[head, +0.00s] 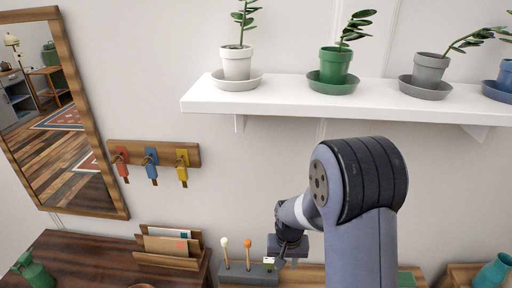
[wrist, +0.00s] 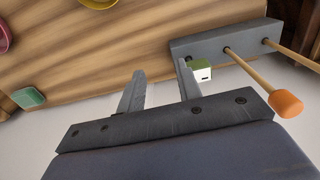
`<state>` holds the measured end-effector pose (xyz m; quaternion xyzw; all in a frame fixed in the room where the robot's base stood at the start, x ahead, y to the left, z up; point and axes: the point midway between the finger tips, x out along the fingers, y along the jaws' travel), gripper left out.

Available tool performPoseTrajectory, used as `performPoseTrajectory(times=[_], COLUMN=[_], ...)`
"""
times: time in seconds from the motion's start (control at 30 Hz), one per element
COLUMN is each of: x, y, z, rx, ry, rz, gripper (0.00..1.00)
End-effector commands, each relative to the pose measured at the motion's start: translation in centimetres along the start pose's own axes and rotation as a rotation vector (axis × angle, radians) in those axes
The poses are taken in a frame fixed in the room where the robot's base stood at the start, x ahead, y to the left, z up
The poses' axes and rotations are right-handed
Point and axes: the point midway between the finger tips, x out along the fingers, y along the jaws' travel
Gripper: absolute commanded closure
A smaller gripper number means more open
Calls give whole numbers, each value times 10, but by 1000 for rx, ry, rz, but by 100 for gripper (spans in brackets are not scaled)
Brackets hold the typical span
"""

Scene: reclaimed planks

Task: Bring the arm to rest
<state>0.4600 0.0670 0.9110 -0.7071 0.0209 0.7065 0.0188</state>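My gripper (head: 287,256) hangs from my arm low in the middle of the head view, at the grey block. In the wrist view my gripper (wrist: 160,68) has its two fingers apart, with nothing held between them. A small green and white piece (wrist: 201,70) is close beside the right finger, at the end of the grey block (wrist: 215,38); whether they touch I cannot tell. My arm hides part of the surface behind it in the head view.
The block holds a white-tipped stick (head: 224,243) and an orange-tipped stick (head: 248,244). A letter holder (head: 168,262) stands to the left. Above are a white shelf (head: 300,100) with several potted plants and a key rack (head: 196,155). A mirror (head: 112,190) hangs left.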

Motion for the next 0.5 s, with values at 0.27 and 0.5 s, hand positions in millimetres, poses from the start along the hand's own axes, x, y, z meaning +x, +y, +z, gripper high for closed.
performPoseTrajectory(times=[0.27, 0.5], x=[2, 3], y=[43, 57], z=[-14, -18], rx=[-32, -48], ry=[-1, -1], rz=[0, 0], gripper=[67, 67])
